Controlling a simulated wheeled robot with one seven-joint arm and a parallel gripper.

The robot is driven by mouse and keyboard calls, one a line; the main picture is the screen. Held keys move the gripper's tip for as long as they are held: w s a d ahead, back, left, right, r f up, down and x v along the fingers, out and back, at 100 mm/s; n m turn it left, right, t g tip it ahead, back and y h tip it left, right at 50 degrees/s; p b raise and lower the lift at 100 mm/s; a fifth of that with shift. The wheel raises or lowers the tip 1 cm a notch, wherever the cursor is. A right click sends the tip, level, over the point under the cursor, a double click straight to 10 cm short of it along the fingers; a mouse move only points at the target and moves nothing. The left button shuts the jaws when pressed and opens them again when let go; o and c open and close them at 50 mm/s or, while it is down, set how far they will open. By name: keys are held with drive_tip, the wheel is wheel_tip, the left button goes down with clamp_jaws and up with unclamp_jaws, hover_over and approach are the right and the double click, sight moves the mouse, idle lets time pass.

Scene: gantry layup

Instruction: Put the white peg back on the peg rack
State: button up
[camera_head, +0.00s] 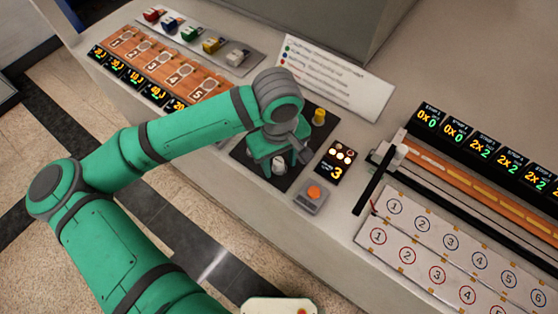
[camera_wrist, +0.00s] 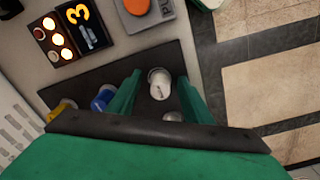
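The white peg (camera_wrist: 160,83) is between the two fingers of my gripper (camera_wrist: 160,80) in the wrist view, with a gap showing on each side. It also shows below my gripper (camera_head: 279,152) in the head view as a small white shape (camera_head: 279,165). My gripper is open and low over a dark board (camera_head: 299,180). I cannot tell for sure whether this board is the peg rack. A yellow peg (camera_head: 318,117) stands on its far part, and a blue peg (camera_wrist: 103,98) is beside one finger. A small grey-white piece (camera_wrist: 172,117) is partly hidden by my gripper.
A panel with lit dots and a 3 (camera_head: 336,162) and an orange button (camera_head: 314,193) lie right of the board. A white sign (camera_head: 335,78) stands behind. Orange numbered tiles (camera_head: 170,67) are at left. A rail and numbered plates (camera_head: 450,245) are at right.

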sight(279, 162)
wheel_tip(279, 162, up, 12)
drive_tip(key=shift+r, duration=0.15)
idle(0.6)
